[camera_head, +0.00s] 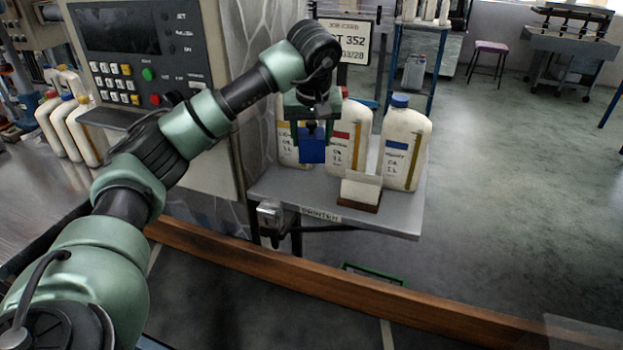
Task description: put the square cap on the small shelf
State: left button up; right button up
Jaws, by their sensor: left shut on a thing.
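My left gripper (311,127) reaches in from the left and points down. It is shut on a blue square piece, which looks like the square cap (312,150). The cap hangs below the fingers, in front of the bottles, and whether it touches anything behind it cannot be told. The small grey shelf (405,216) stands below and around it, beside the control cabinet. My right gripper is not in view.
Three white oil bottles stand on the shelf: a left one (288,157), a middle one (354,125) and a right one with a blue cap (404,150). A card holder (361,190) stands near the front edge. A wooden beam (300,275) crosses the foreground.

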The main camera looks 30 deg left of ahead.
pick_arm(q)
notch_tip(320, 180, down, 7)
jog(key=shift+f, duration=0.35)
notch_tip(320, 180, down, 3)
jog(key=shift+f+p, duration=0.2)
jog(key=shift+p, duration=0.2)
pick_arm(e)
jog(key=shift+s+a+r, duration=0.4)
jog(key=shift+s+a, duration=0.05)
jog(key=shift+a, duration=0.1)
pick_arm(q)
jog(key=shift+f, duration=0.15)
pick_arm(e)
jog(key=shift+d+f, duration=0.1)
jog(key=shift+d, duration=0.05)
pick_arm(q)
jog(key=o, duration=1.3)
jog(key=shift+o, duration=0.2)
